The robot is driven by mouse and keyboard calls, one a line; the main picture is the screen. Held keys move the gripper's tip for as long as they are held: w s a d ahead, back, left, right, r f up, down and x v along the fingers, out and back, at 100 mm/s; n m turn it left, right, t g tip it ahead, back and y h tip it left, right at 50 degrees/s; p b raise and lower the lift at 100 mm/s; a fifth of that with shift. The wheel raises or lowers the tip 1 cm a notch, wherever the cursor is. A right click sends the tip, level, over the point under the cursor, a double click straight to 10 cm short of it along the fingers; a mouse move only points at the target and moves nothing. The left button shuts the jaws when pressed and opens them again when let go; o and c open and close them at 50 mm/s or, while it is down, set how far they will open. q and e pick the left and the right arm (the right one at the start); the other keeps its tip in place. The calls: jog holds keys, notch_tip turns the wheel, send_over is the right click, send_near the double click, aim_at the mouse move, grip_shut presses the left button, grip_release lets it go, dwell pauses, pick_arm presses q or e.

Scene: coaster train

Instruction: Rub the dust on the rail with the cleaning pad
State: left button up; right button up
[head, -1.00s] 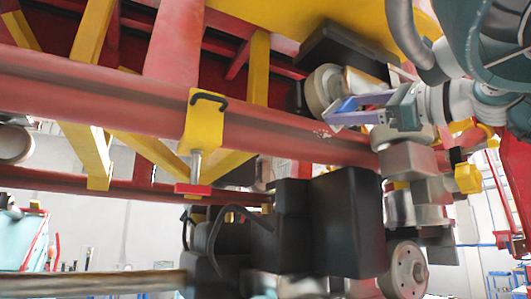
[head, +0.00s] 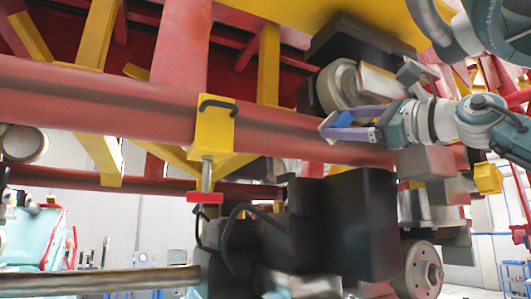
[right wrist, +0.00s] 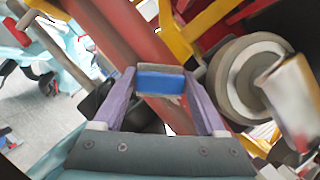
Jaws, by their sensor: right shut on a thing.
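The rail is the thick red tube (head: 100,98) crossing the head view from left to right; it also runs diagonally behind my gripper in the right wrist view (right wrist: 120,32). My right gripper (head: 329,127) is at the rail's right part, with its purple fingers pointing left. It is shut on the cleaning pad (right wrist: 160,82), a blue block with a grey face, held between the fingertips. The pad is at the rail's surface; I cannot tell whether it touches. I see no dust now; the gripper and pad cover part of the rail. My left gripper is not in view.
A yellow bracket (head: 214,127) with a black handle sits on the rail left of my gripper. Pale wheels (head: 340,85) and a dark block stand close behind and above the gripper. Black boxes (head: 357,220) hang below the rail.

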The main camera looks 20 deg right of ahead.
jog(key=shift+w, duration=0.4)
jog(key=shift+w+p, duration=0.55)
